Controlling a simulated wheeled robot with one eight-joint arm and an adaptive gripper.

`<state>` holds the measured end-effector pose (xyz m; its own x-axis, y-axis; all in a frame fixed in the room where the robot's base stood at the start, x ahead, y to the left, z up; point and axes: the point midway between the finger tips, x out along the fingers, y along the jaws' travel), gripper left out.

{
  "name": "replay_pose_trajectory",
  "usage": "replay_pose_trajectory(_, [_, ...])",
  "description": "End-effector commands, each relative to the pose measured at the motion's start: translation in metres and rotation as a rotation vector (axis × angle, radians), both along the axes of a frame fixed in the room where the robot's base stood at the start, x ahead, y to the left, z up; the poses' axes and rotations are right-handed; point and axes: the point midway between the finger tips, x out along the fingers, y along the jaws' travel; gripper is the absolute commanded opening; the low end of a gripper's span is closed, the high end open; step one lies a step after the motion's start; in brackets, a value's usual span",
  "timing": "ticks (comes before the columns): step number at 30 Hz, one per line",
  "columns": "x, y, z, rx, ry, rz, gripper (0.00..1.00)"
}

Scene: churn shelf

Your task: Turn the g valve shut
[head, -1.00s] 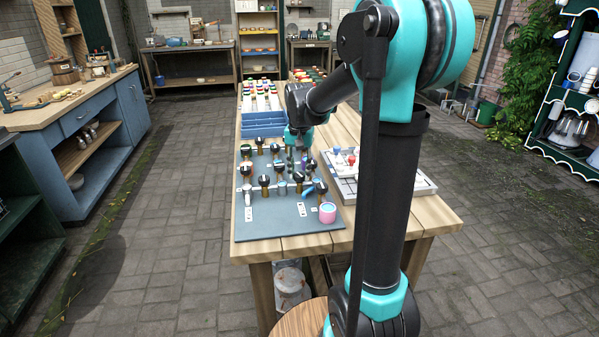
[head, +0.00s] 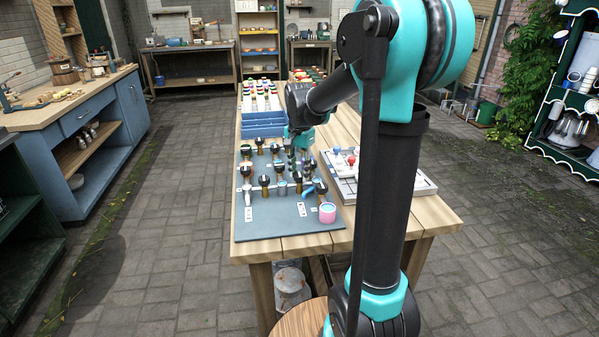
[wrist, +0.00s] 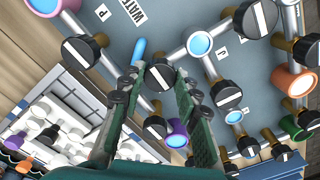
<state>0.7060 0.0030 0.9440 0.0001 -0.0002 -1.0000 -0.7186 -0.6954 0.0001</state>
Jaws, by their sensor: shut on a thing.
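The grey valve board (head: 262,220) lies on the wooden table and carries several black round knobs on brass stems and pipes. My gripper (head: 299,160) reaches down over the board's right half. In the wrist view, my gripper (wrist: 158,84) has its two green-padded fingers on either side of a black knob (wrist: 162,75) with a white bar, and is shut on it. The knob's own letter label is not readable, so I cannot tell whether it is the g valve. Another black knob (wrist: 155,127) shows lower between the fingers.
Other knobs (wrist: 257,19) and pipes stand close around the fingers. A blue lever (wrist: 140,51) is just left of the held knob. A pale tray (head: 385,188) lies right of the board, and blue crates (head: 262,129) stand behind it. A pink-and-blue cup-shaped piece (head: 327,213) sits at the front right corner.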

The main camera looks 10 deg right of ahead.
Motion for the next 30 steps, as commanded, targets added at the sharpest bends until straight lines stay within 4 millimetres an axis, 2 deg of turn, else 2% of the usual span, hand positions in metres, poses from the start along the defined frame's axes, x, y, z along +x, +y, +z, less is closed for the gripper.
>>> replay_pose_trajectory(6, [0.0, 0.0, 0.0, 0.0, 0.0, 0.0, 0.03])
replay_pose_trajectory(7, [0.0, 0.0, 0.0, 0.0, 0.0, 0.0, 0.35])
replay_pose_trajectory(11, [0.0, 0.0, 0.0, 0.0, 0.0, 0.001, 0.51])
replay_pose_trajectory(23, [0.0, 0.0, 0.005, 0.0, 0.0, 0.001, 0.53])
replay_pose_trajectory(26, [0.0, 0.0, 0.017, 0.0, 0.0, 0.001, 0.53])
replay_pose_trajectory(30, [0.0, 0.0, 0.044, 0.0, 0.0, 0.001, 0.53])
